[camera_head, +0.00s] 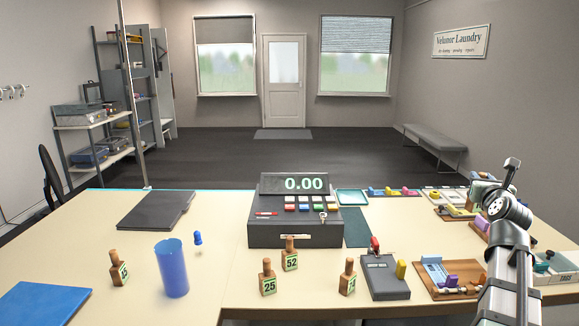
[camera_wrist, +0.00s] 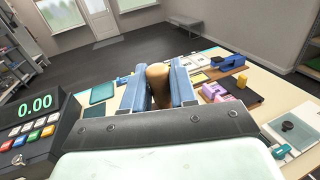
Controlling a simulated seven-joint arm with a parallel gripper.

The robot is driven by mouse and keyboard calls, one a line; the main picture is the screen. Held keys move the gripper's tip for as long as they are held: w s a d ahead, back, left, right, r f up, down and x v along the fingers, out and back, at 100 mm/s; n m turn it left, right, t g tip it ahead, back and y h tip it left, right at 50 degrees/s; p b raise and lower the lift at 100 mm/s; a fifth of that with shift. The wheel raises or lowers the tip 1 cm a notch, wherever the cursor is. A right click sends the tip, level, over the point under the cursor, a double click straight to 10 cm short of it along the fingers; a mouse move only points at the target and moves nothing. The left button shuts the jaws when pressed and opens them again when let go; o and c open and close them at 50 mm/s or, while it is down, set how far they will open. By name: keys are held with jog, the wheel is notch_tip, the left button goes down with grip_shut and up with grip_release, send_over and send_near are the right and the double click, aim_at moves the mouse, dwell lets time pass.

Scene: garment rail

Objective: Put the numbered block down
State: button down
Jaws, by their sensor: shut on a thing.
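My gripper (camera_wrist: 159,88) is shut on the numbered block (camera_wrist: 158,72), whose rounded brown wooden top shows between the two blue-grey fingers in the wrist view. Its number and lower part are hidden. In the head view my arm rises at the right, and I cannot make out the held block there. Other wooden-handled numbered blocks stand upright on the table's near part: a block marked 5 (camera_head: 118,270), one marked 25 (camera_head: 268,280), one marked 52 (camera_head: 290,256), and one with an unclear number (camera_head: 347,280).
A cash register (camera_head: 294,232) reading 0.00 stands mid-table, also at the left of the wrist view (camera_wrist: 30,135). Bare table shows left of the register.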

jog(key=s+d+m+g+h, duration=0.3)
jog(key=s+d+h, duration=0.1)
jog(key=s+d, duration=0.95)
jog(key=s+d+m+g+h, duration=0.2)
jog(key=s+d+m+h, duration=0.15)
jog(key=s+d, duration=1)
jog(key=s+d+m+g+h, duration=0.1)
jog(key=s+m+g+h, duration=0.1)
jog(key=s, duration=1.8)
jog(key=s+d+r+m+g+h, duration=0.1)
jog(key=s+m+g, duration=0.3)
jog(key=s, duration=1.6)
jog(key=d+g+h, duration=0.1)
jog(key=g, duration=0.2)
jog(key=shift+d+r+h, duration=0.15)
jog(key=shift+h, duration=0.2)
jog(key=shift+s+r, duration=0.1)
